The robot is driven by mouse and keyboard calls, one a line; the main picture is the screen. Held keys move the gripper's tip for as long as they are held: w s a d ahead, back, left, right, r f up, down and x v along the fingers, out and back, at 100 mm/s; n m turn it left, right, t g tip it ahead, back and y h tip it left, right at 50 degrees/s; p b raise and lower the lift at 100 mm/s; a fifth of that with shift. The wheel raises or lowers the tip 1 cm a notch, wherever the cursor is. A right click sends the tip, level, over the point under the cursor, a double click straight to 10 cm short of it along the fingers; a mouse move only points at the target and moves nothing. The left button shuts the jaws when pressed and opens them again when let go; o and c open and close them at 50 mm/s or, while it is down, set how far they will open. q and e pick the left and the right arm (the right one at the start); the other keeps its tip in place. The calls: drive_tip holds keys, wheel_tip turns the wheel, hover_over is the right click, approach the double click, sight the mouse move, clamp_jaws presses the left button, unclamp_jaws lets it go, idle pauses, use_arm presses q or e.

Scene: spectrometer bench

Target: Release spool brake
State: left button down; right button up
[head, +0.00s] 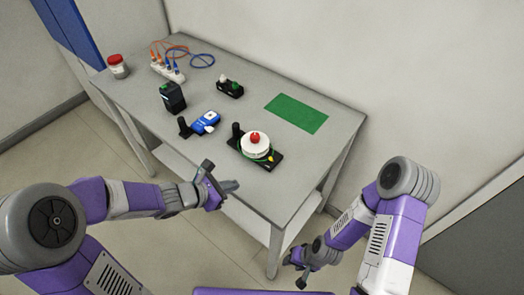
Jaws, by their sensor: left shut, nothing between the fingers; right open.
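The spool (254,144) is a white drum with a red knob (255,137) on top and green-yellow fibre around its lower side. It sits on a black base (270,163) near the front edge of the table. A black upright post (236,130) stands at the left end of that base. I cannot tell which part is the brake. My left gripper (226,186) is shut and empty, in front of the table edge, left of and nearer than the spool. My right gripper (299,276) is open and empty, low in front of the table, well apart from the spool.
On the grey table (325,87) are a blue device (206,122), a black box (173,96), a small black unit (230,89), a white strip with cables (167,70) and a red-lidded jar (118,66). A flat green mat (297,113) lies at right. The table's right end is clear.

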sight(271, 161)
use_arm(q)
drive_tip(key=shift+w+a+r+n+t, duration=0.1)
drive_tip(key=shift+w+r+n+t, duration=0.2)
drive_tip(key=shift+r, duration=0.25)
drive_tip(key=shift+w+r+n+t, duration=0.2)
drive_tip(key=shift+w+r, duration=0.1)
drive_tip(key=shift+r, duration=0.25)
drive_tip(key=shift+f, duration=0.1)
drive_tip(key=b+x, duration=0.3)
drive_tip(key=x, duration=0.7)
drive_tip(key=shift+f, duration=0.15)
drive_tip(key=shift+w+d+r, duration=0.25)
drive_tip(key=shift+w+d, duration=0.15)
drive_tip(key=shift+d, duration=0.1)
drive_tip(key=shift+w+d+r, duration=0.25)
drive_tip(key=shift+w+d, duration=0.2)
drive_tip(key=shift+d, duration=0.05)
drive_tip(key=shift+w+d+r, duration=0.15)
drive_tip(key=shift+w+d, duration=0.3)
drive_tip(key=shift+d, duration=0.05)
